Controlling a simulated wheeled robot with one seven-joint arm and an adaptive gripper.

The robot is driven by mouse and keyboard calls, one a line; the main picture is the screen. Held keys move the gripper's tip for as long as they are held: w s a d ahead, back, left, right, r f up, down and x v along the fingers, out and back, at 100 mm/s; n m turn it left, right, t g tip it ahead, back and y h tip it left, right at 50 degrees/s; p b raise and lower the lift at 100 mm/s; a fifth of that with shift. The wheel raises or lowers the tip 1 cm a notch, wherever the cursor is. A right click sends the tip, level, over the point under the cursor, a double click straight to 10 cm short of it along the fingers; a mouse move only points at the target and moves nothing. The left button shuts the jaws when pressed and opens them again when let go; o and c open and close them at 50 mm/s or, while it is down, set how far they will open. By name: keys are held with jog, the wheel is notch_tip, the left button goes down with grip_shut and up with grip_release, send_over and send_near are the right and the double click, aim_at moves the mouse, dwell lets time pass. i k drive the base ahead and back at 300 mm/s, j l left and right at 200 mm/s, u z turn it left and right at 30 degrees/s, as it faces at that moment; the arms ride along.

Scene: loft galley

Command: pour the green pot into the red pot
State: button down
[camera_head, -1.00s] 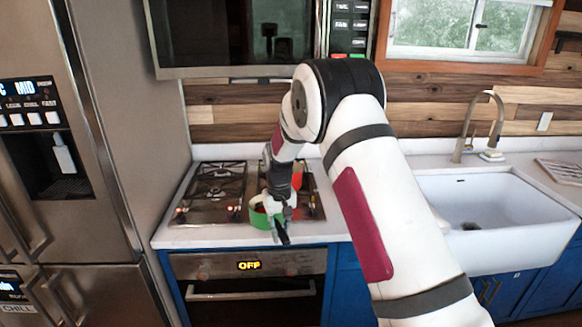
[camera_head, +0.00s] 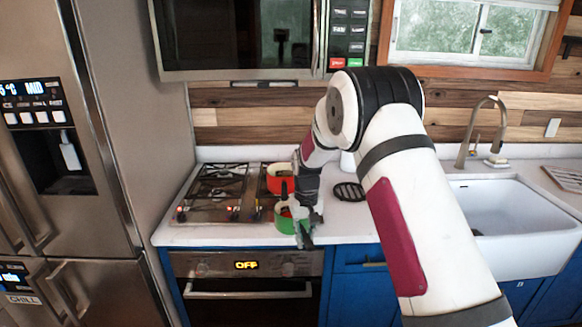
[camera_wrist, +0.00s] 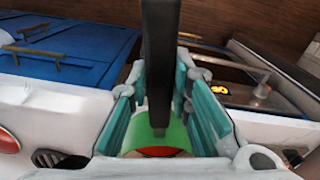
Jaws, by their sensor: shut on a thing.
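The green pot (camera_head: 284,224) is at the front right of the stove, close to the counter's front edge. My gripper (camera_head: 304,222) is at its right side and shut on it. In the wrist view the teal fingers (camera_wrist: 165,112) close around the pot's long black handle (camera_wrist: 160,70), with the green pot (camera_wrist: 176,133) beyond. Something red shows inside or behind its rim; I cannot tell which. The red pot (camera_head: 279,180) stands behind the green pot, on the stove's right back part, partly hidden by my gripper.
The stove (camera_head: 215,195) has free grates on its left. A round black trivet (camera_head: 349,191) lies on the counter right of the stove. The white sink (camera_head: 500,220) is further right. The microwave (camera_head: 240,40) hangs above, and the fridge (camera_head: 120,130) stands at the left.

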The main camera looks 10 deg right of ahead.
aim_at(280, 176)
jog(key=i+j+z, duration=0.35)
jog(key=j, duration=0.25)
jog(key=i+j+z, duration=0.4)
jog(key=j, duration=0.3)
jog(key=i+j+z, duration=0.2)
jog(key=j, duration=0.2)
jog(key=i+j, duration=0.1)
jog(key=j, duration=0.45)
jog(key=i, duration=0.05)
